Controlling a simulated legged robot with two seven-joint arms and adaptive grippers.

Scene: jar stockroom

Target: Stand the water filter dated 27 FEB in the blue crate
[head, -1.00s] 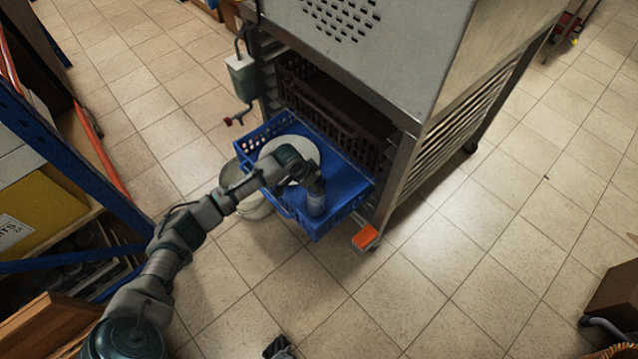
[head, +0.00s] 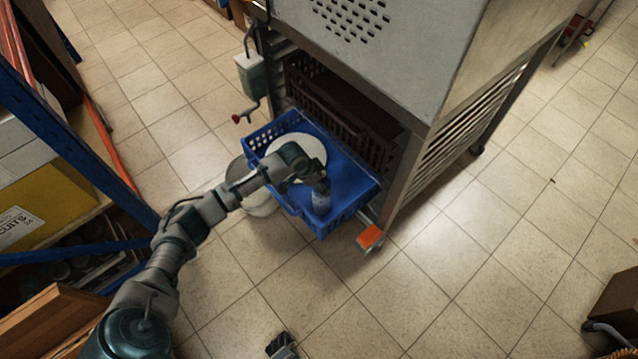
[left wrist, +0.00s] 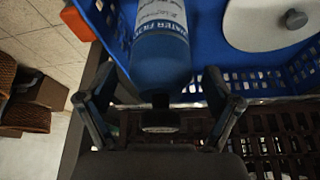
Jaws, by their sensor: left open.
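A water filter, a blue cylinder with a white band and a dark cap, stands in the blue crate (head: 345,222) near its front corner. My left gripper (head: 316,183) is above the filter in the head view. In the left wrist view its fingers (left wrist: 162,88) are open, one on each side of the filter's cap end, with gaps beside it. A dark piece that looks like my right gripper (head: 282,346) shows at the bottom edge, its jaws unclear.
A white round lidded container (head: 305,152) sits in the crate beside the filter. The crate juts from a metal rack (head: 425,150) holding a brown crate (head: 340,122). A pale bucket (head: 258,200) stands below. A blue shelf frame (head: 75,145) is at left.

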